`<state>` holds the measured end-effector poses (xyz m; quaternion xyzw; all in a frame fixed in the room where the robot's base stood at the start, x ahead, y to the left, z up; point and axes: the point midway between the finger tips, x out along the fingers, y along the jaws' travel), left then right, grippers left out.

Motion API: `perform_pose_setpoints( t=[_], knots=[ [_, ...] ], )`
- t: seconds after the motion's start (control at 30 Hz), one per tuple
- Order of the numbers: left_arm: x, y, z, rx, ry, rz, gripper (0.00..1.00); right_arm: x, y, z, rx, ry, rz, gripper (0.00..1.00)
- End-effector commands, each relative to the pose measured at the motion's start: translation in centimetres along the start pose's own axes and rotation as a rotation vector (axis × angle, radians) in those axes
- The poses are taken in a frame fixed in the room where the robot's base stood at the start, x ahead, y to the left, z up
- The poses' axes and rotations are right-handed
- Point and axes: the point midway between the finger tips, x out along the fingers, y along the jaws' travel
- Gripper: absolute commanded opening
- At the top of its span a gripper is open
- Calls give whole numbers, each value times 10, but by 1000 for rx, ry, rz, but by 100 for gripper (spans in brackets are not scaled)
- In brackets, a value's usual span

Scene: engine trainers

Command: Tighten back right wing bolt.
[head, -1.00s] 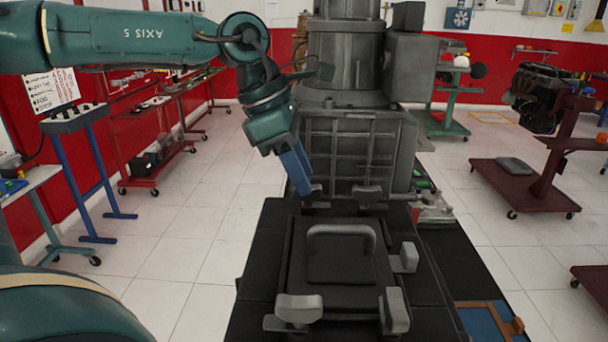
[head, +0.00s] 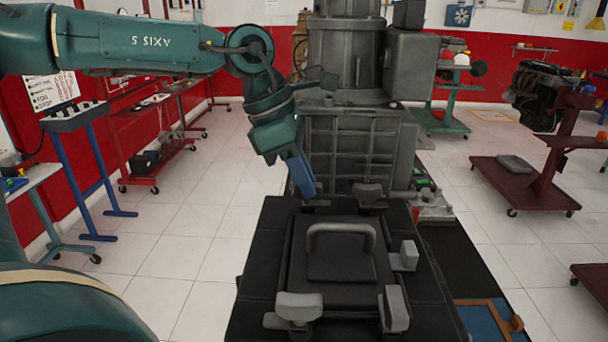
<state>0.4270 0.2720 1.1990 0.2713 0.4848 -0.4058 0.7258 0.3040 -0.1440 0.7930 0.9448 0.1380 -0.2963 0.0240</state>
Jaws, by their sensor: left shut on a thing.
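A dark hatch cover (head: 345,262) with a raised handle (head: 342,230) lies on the black top of the machine. Grey wing bolts stand around it: back right (head: 367,192), right side (head: 407,255), front right (head: 394,309) and front left (head: 298,307). My left gripper (head: 308,192) reaches down with blue fingers to the cover's back left corner. It is shut on a wing bolt there, mostly hidden by the fingers. The gripper is left of the back right wing bolt and apart from it. My right gripper is not in view.
A tall grey machine body (head: 350,150) rises just behind the cover, close to my left gripper. A blue tray with a wooden edge (head: 487,322) lies at the lower right. An engine stand (head: 525,185) is farther right.

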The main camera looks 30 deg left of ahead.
Motion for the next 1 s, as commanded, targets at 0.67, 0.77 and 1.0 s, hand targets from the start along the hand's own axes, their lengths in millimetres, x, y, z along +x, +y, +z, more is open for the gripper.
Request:
perform_pose_setpoints(
  t=[0.67,0.77,1.0],
  knots=[
    [0,2,1,240,-1,-102,0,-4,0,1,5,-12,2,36],
    [0,3,1,326,0,-137,0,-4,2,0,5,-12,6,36],
    [1,4,1,538,0,-226,0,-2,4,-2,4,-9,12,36]
  ],
)
